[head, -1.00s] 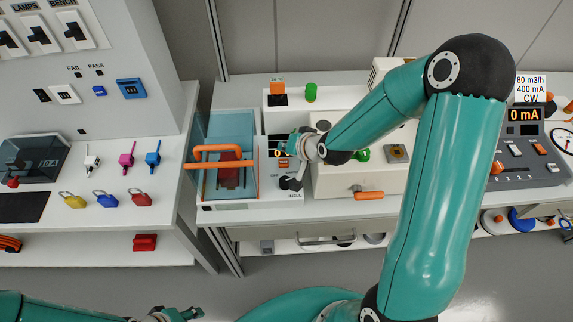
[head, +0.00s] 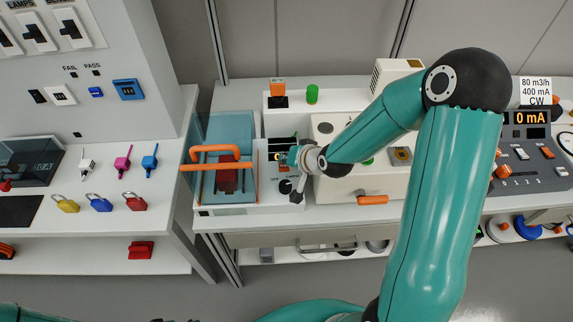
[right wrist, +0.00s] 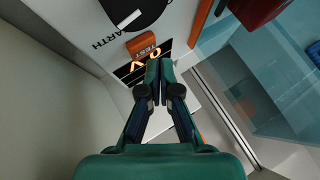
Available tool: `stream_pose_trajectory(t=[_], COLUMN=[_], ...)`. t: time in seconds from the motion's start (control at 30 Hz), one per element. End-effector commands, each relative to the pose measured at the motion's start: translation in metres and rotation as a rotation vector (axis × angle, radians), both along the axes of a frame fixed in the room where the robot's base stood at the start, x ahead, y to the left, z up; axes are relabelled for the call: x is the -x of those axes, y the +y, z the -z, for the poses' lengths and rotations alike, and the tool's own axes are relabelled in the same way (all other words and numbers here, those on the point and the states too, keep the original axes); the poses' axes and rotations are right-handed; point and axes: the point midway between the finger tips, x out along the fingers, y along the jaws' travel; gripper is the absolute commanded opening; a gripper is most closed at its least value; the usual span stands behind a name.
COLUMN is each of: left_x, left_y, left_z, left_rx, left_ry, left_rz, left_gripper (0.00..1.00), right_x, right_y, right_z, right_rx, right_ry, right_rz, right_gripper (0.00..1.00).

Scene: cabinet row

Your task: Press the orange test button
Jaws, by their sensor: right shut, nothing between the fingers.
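The orange test button (right wrist: 141,44), marked TEST, sits on a white panel between a black dial and a lit display (right wrist: 140,68) in the right wrist view. My right gripper (right wrist: 159,66) is shut and empty, its fingertips over the display's edge, just beside the button. I cannot tell whether the tips touch the panel; they look apart from the button. In the head view the right gripper (head: 291,158) is over the small tester panel (head: 268,190), partly hiding it. Only a sliver of my left gripper (head: 172,320) shows at the bottom edge.
A clear-walled box with an orange handle (head: 215,151) stands just left of the panel. A cream case with an orange latch (head: 372,200) is to the right. An orange lamp (head: 278,86) and a green knob (head: 312,94) stand behind.

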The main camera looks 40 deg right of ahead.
Motion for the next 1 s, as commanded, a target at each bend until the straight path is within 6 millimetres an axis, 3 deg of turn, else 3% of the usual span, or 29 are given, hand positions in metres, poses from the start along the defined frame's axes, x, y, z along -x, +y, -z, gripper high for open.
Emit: stream_pose_trajectory(t=[0.77,1.0], left_x=[0.0000,0.0000], left_y=[0.0000,0.0000], left_z=[0.0003,0.0089], left_rx=[0.000,0.000], left_ry=[0.000,0.000], left_rz=[0.000,0.000], left_gripper=[0.40,0.40], right_x=[0.0007,-0.0003], right_y=[-0.0013,-0.0014], right_z=[0.0003,0.0061], right_rx=[0.000,0.000], right_ry=[0.000,-0.001], right_rz=[0.002,0.003], right_gripper=[0.00,0.00])
